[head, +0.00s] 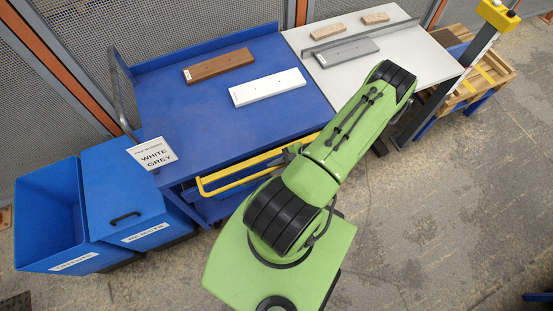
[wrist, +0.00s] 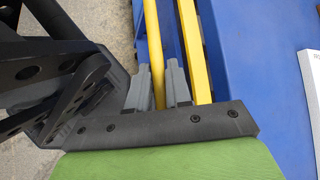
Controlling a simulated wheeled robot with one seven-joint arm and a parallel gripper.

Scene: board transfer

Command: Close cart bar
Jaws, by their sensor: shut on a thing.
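The blue cart (head: 240,100) has a yellow bar (head: 222,188) along its front side, standing out from the cart's edge. In the wrist view my gripper (wrist: 163,85) has its two grey fingers on either side of the yellow bar (wrist: 152,40), shut on it. A second yellow strip (wrist: 190,45) runs beside it along the cart's blue edge (wrist: 235,50).
A brown board (head: 218,66) and a white board (head: 267,88) lie on the cart. A grey board (head: 346,52) lies on the white table (head: 400,60) at right. A sign (head: 153,154) stands at the cart's front left corner. Blue bins (head: 50,215) stand at left.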

